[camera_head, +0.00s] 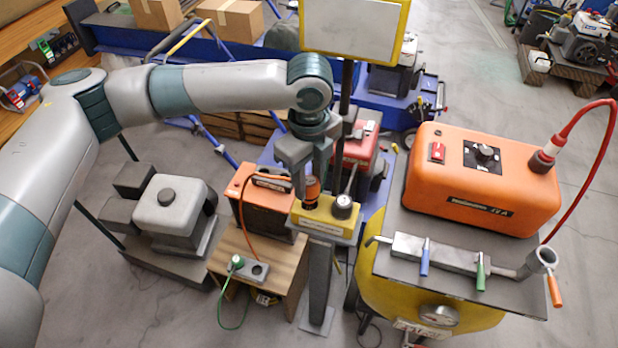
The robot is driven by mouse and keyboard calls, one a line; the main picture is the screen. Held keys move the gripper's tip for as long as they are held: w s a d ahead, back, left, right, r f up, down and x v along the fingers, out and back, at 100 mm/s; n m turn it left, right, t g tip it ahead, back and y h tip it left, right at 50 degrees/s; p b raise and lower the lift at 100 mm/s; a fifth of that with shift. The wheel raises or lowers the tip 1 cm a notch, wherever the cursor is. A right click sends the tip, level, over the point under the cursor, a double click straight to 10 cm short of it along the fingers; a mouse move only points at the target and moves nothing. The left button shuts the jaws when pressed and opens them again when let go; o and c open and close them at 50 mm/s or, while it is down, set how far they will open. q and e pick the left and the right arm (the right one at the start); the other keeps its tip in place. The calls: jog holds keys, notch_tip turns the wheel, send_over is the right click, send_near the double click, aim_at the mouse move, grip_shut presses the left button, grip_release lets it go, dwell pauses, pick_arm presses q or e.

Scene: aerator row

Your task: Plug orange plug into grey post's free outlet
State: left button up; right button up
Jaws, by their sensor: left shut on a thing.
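The orange plug (312,188) is upright between the fingers of my left gripper (307,175), which is shut on it from above. The plug's dark lower end is at the left part of the yellow outlet box (322,227) on top of the grey post (319,275). I cannot tell whether it is seated in the outlet or just above it. A grey and black plug (344,205) stands in the box's right part. An orange cord (243,205) runs left of the gripper and down over the wooden stand. The left outlet is hidden by the plug. My right gripper is not in view.
An orange unit (265,212) and a grey socket block (256,271) with a green plug (237,261) are on the wooden stand (226,254). A large orange machine (480,180) on a yellow tank (425,300) stands right. A white board (355,25) rises behind.

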pick_arm(q)
jog(key=shift+f+b, duration=0.45)
jog(key=shift+f, duration=1.45)
jog(key=o, duration=1.1)
jog(key=shift+o, duration=0.2)
jog(key=shift+r, duration=0.1)
jog(key=shift+r, duration=0.65)
notch_tip(320, 180, up, 16)
jog(key=b, duration=0.4)
jog(key=shift+f, duration=0.15)
